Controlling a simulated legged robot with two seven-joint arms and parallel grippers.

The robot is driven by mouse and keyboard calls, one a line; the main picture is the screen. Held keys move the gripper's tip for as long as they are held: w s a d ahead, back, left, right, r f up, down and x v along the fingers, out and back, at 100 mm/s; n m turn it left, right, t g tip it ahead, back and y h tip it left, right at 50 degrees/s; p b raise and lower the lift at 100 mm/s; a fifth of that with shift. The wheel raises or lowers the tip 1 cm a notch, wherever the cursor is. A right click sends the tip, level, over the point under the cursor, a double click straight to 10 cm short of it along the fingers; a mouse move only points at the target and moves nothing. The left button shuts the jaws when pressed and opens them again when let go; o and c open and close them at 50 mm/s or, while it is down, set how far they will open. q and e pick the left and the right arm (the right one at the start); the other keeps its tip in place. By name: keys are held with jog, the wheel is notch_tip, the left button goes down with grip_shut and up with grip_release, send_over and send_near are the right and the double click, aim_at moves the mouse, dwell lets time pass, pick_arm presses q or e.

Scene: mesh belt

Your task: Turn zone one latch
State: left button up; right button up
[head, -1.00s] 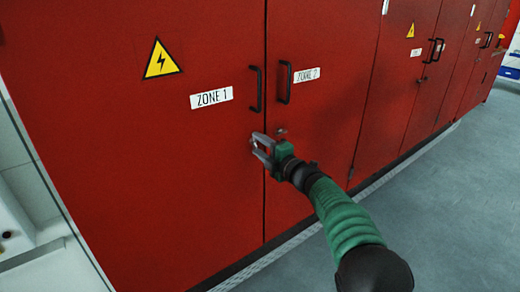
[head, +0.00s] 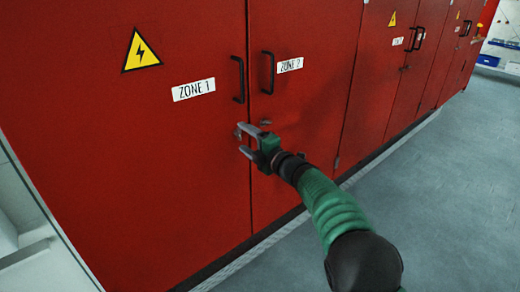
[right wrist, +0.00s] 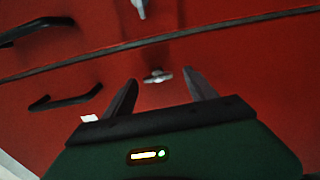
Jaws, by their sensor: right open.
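The red zone 1 door (head: 130,170) carries a white ZONE 1 label (head: 194,89) and a black handle (head: 238,80). Its small metal latch (head: 238,133) sits below the handle near the door seam, partly covered by my gripper. My right gripper (head: 241,138) is open in front of it. In the right wrist view the latch (right wrist: 157,75) shows between and just beyond the two fingertips (right wrist: 162,76), with nothing held. It looks lengthwise across the gap between the fingers. I cannot tell whether a finger touches the door. My left gripper is not in view.
The zone 2 door (head: 310,120) stands right of the seam, with its own handle (head: 268,72) and latch (head: 265,122). That second latch also shows in the right wrist view (right wrist: 140,8). More red cabinets run right. The grey floor (head: 450,200) is clear.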

jog(key=v, duration=1.5)
jog(key=shift+s+d, duration=0.2)
jog(key=shift+s, duration=0.15)
jog(key=shift+d+f, duration=0.1)
jog(key=s+d+f+m+g+h, duration=0.2)
jog(key=s+d+f+m+h, duration=0.25)
jog(key=f+m, duration=0.3)
jog(key=s+d+f+m+g+h, duration=0.1)
jog(key=s+d+f+m+h, duration=0.2)
jog(key=d+f+m+h, duration=0.35)
jog(key=s+a+f+m+g, duration=0.1)
jog(key=s+f+m+g, duration=0.45)
jog(key=s, duration=0.55)
jog(key=s+f+m+g, duration=0.3)
jog(key=s+f+m, duration=0.4)
jog(key=s, duration=0.4)
notch_tip(320, 180, up, 16)
jog(key=n+p, duration=0.1)
jog(key=p, duration=1.5)
jog(key=shift+s+a, duration=0.3)
jog(key=shift+s, duration=0.05)
